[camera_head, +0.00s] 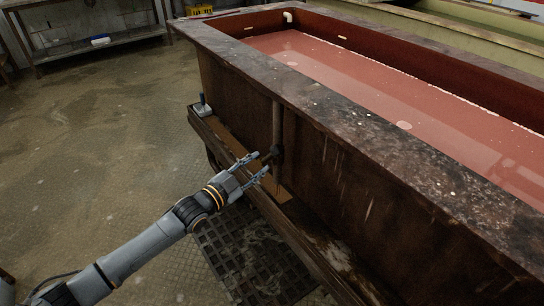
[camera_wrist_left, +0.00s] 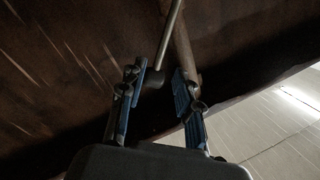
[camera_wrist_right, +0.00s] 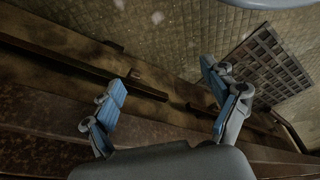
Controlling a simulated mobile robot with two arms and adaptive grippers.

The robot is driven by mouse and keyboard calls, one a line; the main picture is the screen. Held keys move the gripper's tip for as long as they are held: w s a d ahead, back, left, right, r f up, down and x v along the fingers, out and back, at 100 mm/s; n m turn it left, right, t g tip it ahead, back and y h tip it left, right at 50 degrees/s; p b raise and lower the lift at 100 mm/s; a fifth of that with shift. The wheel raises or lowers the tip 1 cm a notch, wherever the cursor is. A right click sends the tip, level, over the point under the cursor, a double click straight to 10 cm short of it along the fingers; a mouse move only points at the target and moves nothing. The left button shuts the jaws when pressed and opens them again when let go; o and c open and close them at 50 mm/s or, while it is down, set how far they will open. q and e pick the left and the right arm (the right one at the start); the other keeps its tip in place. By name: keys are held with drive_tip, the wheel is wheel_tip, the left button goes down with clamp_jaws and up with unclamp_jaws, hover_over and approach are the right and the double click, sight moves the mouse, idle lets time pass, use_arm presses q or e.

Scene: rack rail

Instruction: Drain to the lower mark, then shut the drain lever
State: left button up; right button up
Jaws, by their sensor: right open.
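The long rusty tank (camera_head: 235,65) holds red liquid (camera_head: 330,70), whose surface lies below the rim. Small pale strips (camera_head: 341,37) show on the inner wall above the liquid; which is the lower mark I cannot tell. My left gripper (camera_head: 260,165) is at the tank's outer side, by a vertical pipe (camera_head: 276,125) and a dark fitting (camera_head: 276,152). In the left wrist view its fingers (camera_wrist_left: 158,88) are apart. A thin rod with a dark end (camera_wrist_left: 153,79), seemingly the drain lever, reaches between them; contact is unclear. My right gripper (camera_wrist_right: 165,90) is open and empty.
A ledge (camera_head: 232,143) runs along the tank's foot, with a small grey-blue object (camera_head: 203,106) on it. A floor grate (camera_head: 250,250) lies below. A bench (camera_head: 95,45) stands at the back left. The floor at left is clear.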

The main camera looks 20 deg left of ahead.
sight(270, 155)
use_arm(q)
drive_tip(key=b+x, duration=0.1)
drive_tip(key=x, duration=0.5)
drive_tip(key=shift+w+d, duration=0.2)
drive_tip(key=shift+w, duration=0.25)
use_arm(e)
drive_tip(key=shift+w+r, duration=0.3)
drive_tip(key=shift+r, duration=0.75)
drive_tip(key=shift+w+r, duration=0.25)
drive_tip(key=shift+r, duration=0.8)
use_arm(q)
clamp_jaws()
